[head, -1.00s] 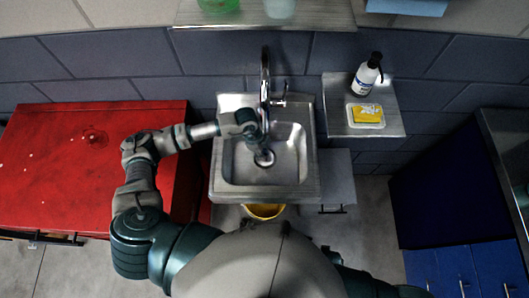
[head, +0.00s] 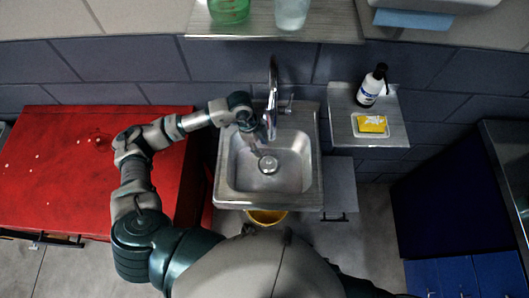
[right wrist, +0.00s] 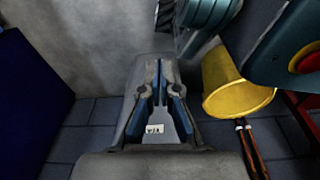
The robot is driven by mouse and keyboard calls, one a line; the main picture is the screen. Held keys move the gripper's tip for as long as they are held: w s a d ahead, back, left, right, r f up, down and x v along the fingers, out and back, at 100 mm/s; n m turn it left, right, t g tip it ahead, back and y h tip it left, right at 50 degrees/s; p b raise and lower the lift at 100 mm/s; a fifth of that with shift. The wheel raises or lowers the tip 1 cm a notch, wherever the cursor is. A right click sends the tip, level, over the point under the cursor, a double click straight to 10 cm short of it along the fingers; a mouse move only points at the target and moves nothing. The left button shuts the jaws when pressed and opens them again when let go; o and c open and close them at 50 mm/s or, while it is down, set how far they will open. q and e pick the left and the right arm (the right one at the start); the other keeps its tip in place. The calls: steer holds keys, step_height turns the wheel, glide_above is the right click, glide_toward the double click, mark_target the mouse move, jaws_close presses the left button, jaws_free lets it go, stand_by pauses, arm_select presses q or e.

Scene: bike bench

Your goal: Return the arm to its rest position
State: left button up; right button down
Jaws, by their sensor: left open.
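My left arm reaches over the red cabinet (head: 60,160) to the sink (head: 237,180) in the head view. My left gripper (head: 262,155) is open and points down over the basin, just left of the faucet (head: 272,85). I see nothing held in it, though its fingertips are small and dark against the basin. My right gripper (right wrist: 160,65) shows in the right wrist view with blue-edged fingers close together at the far end. I cannot tell whether the tips touch, and I see no object between them.
A yellow bucket (right wrist: 235,85) stands below the sink. A dark blue cabinet (head: 440,195) stands at the right. Grey floor lies between.

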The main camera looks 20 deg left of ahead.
arm_select(q)
steer(key=shift+r, duration=0.95)
